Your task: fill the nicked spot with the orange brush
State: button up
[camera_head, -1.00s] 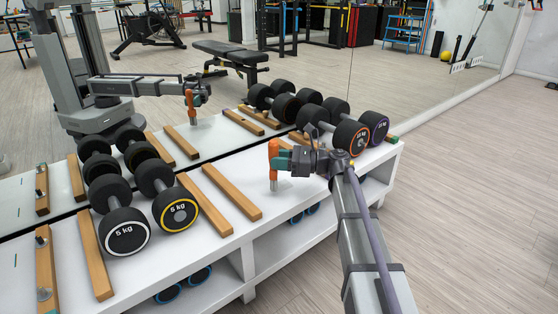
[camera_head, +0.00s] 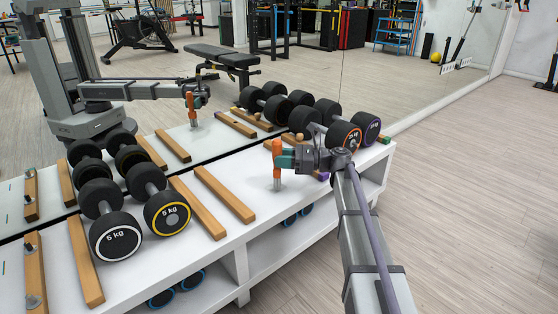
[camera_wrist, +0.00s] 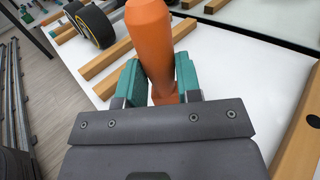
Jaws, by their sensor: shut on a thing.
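The orange brush (camera_head: 277,160) is upright in my gripper (camera_head: 284,158), above the white rack top, between the wooden rails on the left and the dumbbells on the right. In the wrist view its orange handle (camera_wrist: 152,40) stands between the two teal fingers of my gripper (camera_wrist: 160,85), which are shut on it. The brush's lower end looks pale in the head view; whether it touches the white top (camera_head: 250,174) I cannot tell. I cannot make out a nicked spot in either view.
Dumbbells with white (camera_head: 115,237) and yellow (camera_head: 168,212) rings stand left; orange-ringed (camera_head: 345,136) and purple-ringed (camera_head: 367,127) ones stand right, close behind my gripper. Wooden rails (camera_head: 225,195) lie across the top. A mirror (camera_head: 420,60) behind repeats the scene.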

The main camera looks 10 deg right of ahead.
jog(key=shift+w+d+f+b, duration=0.1)
jog(key=shift+w+d, duration=0.35)
jog(key=shift+d, duration=0.3)
jog(key=shift+w+d+f+b, duration=0.15)
jog(key=shift+w+d, duration=0.25)
jog(key=shift+d, duration=0.3)
jog(key=shift+w+d+f+b, duration=0.1)
jog(key=shift+w+d, duration=0.35)
jog(key=shift+d, duration=0.3)
jog(key=shift+f+b, duration=0.3)
jog(key=shift+f, duration=0.05)
jog(key=shift+a, duration=0.1)
jog(key=s+a, duration=0.5)
jog(key=a, duration=0.3)
dwell(0.7)
jog(key=shift+w+d, duration=0.1)
jog(key=w+d, duration=0.4)
jog(key=d, duration=0.4)
jog(key=shift+w, duration=0.4)
dwell(1.0)
